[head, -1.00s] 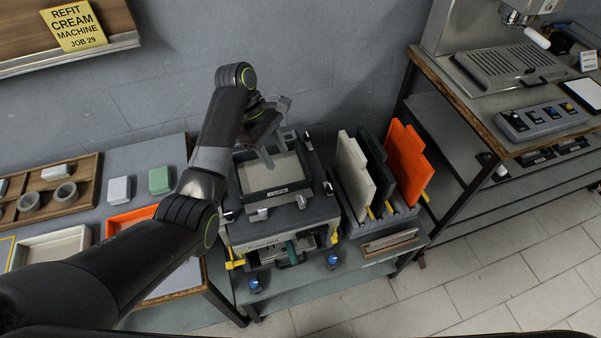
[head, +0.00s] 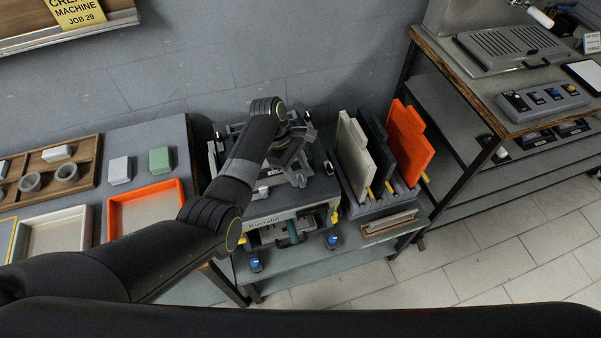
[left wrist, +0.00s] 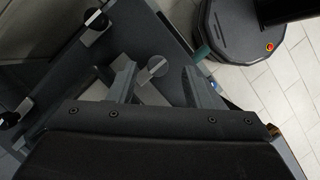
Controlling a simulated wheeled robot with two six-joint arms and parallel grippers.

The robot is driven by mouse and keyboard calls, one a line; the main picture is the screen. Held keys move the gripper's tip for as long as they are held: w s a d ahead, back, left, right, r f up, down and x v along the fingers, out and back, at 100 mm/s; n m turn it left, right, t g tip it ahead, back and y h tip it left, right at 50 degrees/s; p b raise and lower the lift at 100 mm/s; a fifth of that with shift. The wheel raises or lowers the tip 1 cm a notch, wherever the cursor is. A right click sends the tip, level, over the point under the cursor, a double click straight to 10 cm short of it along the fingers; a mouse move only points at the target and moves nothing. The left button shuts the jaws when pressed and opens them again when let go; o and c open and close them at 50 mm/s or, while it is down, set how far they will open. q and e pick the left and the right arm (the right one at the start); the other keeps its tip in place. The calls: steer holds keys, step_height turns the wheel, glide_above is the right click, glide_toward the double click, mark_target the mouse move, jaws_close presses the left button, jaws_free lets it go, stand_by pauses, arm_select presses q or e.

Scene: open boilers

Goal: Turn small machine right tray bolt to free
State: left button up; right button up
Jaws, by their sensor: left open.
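The small machine (head: 265,229), with "Kurralin" on its front, stands on a low grey bench in the head view. My left gripper (head: 297,172) is over its top, open and empty, and hides much of the tray area. In the left wrist view the open fingers (left wrist: 163,84) point at the machine's top. A round black-and-pale bolt head (left wrist: 157,66) shows between the fingertips, with no visible grip on it. A second similar bolt head (left wrist: 97,20) is at upper left. I cannot tell for certain which is the right tray bolt. My right gripper is not in view.
A rack of upright white, dark and orange panels (head: 408,145) stands close to the machine's right. An orange-rimmed tray (head: 147,186) and a white tray (head: 55,212) lie on the left table. A taller bench (head: 460,85) with a larger machine stands at right.

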mark_target(301, 178)
arm_select(q)
steer(key=shift+w+x, duration=0.2)
steer(key=shift+x, duration=1)
steer(key=shift+c, duration=0.5)
jaws_close()
